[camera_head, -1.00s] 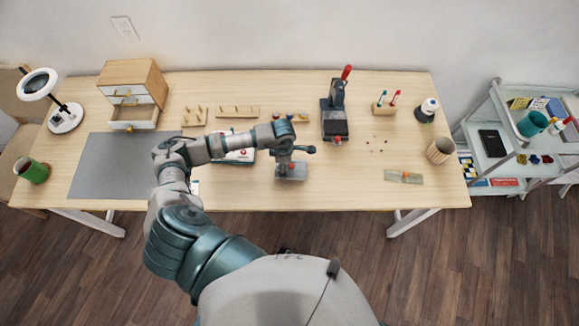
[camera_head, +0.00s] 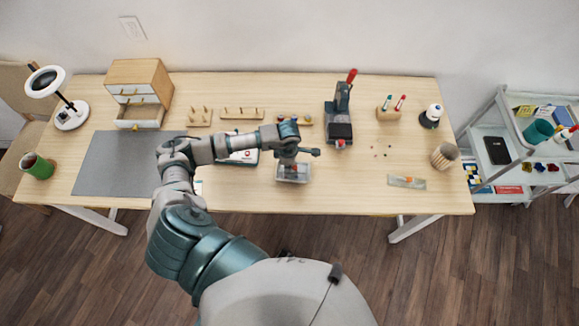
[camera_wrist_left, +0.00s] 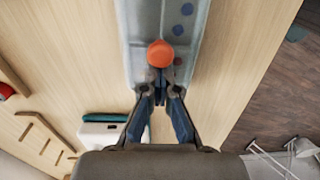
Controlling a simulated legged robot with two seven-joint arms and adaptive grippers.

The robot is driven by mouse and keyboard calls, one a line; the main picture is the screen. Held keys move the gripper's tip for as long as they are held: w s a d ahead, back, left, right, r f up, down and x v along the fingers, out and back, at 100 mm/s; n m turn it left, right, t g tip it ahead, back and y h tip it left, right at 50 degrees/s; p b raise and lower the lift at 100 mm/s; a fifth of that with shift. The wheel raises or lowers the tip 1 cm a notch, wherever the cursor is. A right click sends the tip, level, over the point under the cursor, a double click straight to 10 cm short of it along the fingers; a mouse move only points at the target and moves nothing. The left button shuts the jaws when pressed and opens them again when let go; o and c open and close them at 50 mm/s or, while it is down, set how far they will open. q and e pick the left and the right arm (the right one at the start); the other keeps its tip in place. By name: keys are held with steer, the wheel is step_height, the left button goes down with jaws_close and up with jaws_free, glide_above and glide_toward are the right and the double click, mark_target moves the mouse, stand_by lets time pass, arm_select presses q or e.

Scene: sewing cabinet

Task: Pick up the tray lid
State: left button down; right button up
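A see-through tray lid (camera_wrist_left: 145,42) with a round orange knob (camera_wrist_left: 160,53) lies below my left gripper in the left wrist view. Blue spots show through it at one side. In the head view the clear tray (camera_head: 293,178) stands near the table's front edge, under my left gripper (camera_head: 292,163). The fingers (camera_wrist_left: 161,83) are close together and their tips meet the knob's near side. They look shut on it, though the contact is partly hidden. I cannot tell whether the lid is raised. My right gripper is not in view.
A second flat clear piece (camera_head: 407,182) with an orange spot lies to the right. A grey press (camera_head: 340,115) with a red handle stands behind. A white device (camera_head: 238,150) sits left of the tray, partly behind my arm. The table between tray and flat piece is clear.

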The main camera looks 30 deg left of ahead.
arm_select(q)
steer(key=r, duration=0.3)
steer(key=shift+s+d, duration=0.25)
steer(key=shift+d, duration=0.15)
steer(key=s, duration=0.4)
steer(key=s+d+b, duration=0.1)
steer(key=s, duration=0.1)
steer(key=shift+s+r, duration=0.1)
steer(key=shift+r, duration=0.2)
steer(key=s, duration=0.5)
steer(key=s+b, duration=0.1)
steer(key=s, duration=0.2)
steer(key=shift+s+d+r, duration=0.15)
steer(key=shift+d+r, duration=0.1)
steer(key=shift+r, duration=0.15)
steer(key=shift+s+d, duration=0.1)
steer(key=shift+s, duration=0.2)
steer(key=shift+s+d+r, duration=0.1)
steer(key=shift+d, duration=0.1)
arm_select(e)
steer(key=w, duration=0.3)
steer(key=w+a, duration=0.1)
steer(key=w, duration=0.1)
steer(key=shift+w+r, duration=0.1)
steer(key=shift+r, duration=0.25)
arm_select(q)
steer(key=c, duration=1.9)
jaws_free()
steer(key=o, duration=1.5)
steer(key=shift+a, duration=0.15)
